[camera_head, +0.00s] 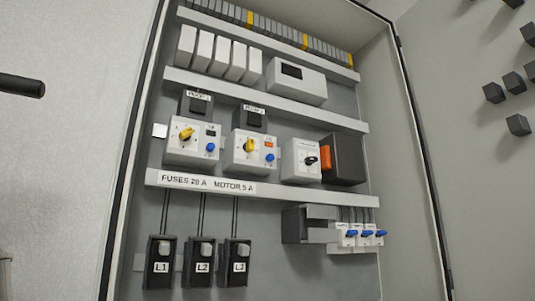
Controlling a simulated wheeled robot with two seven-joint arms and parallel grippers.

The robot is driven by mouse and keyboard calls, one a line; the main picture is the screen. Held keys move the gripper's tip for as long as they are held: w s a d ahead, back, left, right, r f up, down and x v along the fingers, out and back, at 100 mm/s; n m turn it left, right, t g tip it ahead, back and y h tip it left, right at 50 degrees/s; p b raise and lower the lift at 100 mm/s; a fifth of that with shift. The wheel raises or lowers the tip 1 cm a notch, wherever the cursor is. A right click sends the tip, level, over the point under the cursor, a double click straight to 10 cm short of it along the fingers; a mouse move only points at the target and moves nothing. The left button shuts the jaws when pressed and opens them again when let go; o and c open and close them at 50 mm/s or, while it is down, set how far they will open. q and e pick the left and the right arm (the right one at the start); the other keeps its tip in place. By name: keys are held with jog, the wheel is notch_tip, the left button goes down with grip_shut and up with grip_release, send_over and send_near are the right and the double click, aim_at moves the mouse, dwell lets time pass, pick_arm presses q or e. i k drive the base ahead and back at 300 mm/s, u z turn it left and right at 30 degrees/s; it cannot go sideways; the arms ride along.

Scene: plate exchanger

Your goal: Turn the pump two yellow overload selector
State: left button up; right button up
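The pump two overload unit (252,153) is a white block in the middle row of the open cabinet, under a dark block with a small label that is hard to read. Its yellow selector (249,145) sits on the front face, with a blue knob (270,157) at its lower right and an orange patch above that. A similar unit to its left carries another yellow selector (186,134) and a blue knob (210,147). The two yellow selectors appear turned to different angles. Neither of my grippers shows in the head view.
A white block with a black knob (311,160) and a dark box with an orange side (345,160) stand to the right. Fuse holders (202,262) and small blue-levered breakers (366,234) are below. A dark bar (20,85) juts in at left.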

aim_at(249, 146)
jog(key=u, duration=0.15)
jog(key=k, duration=0.6)
jog(key=u, duration=0.6)
